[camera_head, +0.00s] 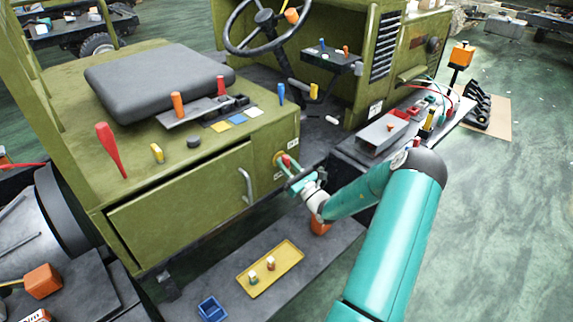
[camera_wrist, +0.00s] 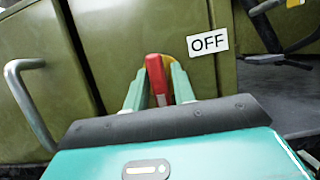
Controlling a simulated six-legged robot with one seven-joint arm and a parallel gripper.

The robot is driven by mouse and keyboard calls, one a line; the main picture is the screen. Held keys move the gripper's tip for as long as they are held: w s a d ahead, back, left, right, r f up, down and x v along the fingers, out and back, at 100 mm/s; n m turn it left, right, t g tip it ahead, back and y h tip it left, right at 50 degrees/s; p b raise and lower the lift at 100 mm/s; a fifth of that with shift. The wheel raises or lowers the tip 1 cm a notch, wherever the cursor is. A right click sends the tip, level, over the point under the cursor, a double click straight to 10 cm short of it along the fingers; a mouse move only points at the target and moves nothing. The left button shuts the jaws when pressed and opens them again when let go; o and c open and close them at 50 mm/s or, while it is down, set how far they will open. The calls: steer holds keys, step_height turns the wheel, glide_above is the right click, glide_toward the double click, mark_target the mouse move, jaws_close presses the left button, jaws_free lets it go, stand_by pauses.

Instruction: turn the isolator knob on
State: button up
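The isolator knob (camera_head: 286,160) is a small red handle on a yellow round base, on the olive-green front panel of the vehicle, right of the metal door handle. My gripper (camera_head: 290,172) is at the knob. In the wrist view the red knob (camera_wrist: 156,78) stands nearly upright, leaning slightly, between my two teal fingertips (camera_wrist: 156,85), which appear closed on its sides. A white label reading OFF (camera_wrist: 208,42) is just to the right of the knob. The knob's base is mostly hidden by the fingers.
A metal door handle (camera_head: 246,187) sticks out left of the knob. Below is a low grey step with a yellow tray (camera_head: 270,268) and a blue bin (camera_head: 212,308). A bench with a grey box (camera_head: 382,135) lies to the right. Open green floor is farther right.

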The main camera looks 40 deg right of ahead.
steer(key=shift+o, duration=0.7)
steer(key=v, duration=1.3)
steer(key=shift+s+f, duration=0.15)
steer(key=shift+s, duration=0.2)
